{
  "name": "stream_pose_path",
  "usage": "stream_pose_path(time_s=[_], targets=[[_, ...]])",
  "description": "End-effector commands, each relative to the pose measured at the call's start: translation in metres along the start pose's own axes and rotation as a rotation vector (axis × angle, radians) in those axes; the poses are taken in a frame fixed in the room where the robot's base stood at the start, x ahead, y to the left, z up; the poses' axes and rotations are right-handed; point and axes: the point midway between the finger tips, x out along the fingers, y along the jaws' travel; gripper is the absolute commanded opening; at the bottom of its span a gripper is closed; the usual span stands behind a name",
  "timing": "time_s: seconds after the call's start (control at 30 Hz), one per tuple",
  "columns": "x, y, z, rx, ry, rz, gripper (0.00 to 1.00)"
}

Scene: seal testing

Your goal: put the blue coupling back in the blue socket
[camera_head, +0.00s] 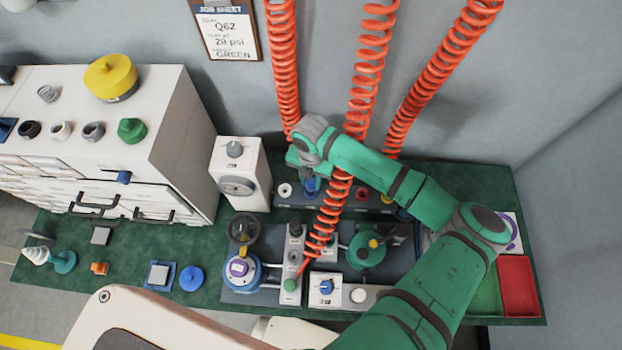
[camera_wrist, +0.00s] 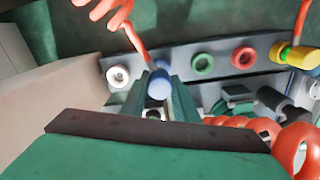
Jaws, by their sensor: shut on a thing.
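My gripper (camera_wrist: 161,92) is shut on the blue coupling (camera_wrist: 159,78), with one green finger on each side. An orange hose runs into the coupling from the upper left. The coupling is in front of the grey socket panel (camera_wrist: 180,82), between the white socket (camera_wrist: 118,76) and the green socket (camera_wrist: 203,63). The blue socket cannot be made out in the wrist view. Whether the coupling touches the panel or stands apart from it cannot be told. In the head view my gripper (camera_head: 306,166) is over the panel's left part, with a blue piece (camera_head: 311,186) just below it.
The red socket (camera_wrist: 243,58) is empty, and a yellow coupling (camera_wrist: 301,57) sits at the panel's right. Two more orange hoses (camera_head: 370,60) hang close to my arm. A white box (camera_head: 240,174) stands left of the panel. A gauge rig (camera_head: 240,268) is in front.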

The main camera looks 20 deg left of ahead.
Motion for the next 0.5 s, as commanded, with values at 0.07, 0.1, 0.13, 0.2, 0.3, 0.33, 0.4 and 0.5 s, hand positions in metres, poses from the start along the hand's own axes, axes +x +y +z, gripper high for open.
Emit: stream_pose_path(time_s=[0.07,0.1,0.13,0.2,0.3,0.33,0.4,0.5], targets=[[0.0015,0.0,0.0,0.0,0.0,0.0,0.03],[0.0022,0.0,0.0,0.0,0.0,0.0,0.03],[0.0027,0.0,0.0,0.0,0.0,0.0,0.03],[0.0039,0.0,0.0,0.001,0.0,0.0,0.03],[0.0057,0.0001,0.0,0.001,0.0,0.001,0.03],[0.0062,0.0001,0.0,0.001,0.001,0.001,0.03],[0.0074,0.0001,0.0,0.001,0.001,0.001,0.03],[0.0091,0.0001,-0.0001,0.001,0.001,0.001,0.03]])
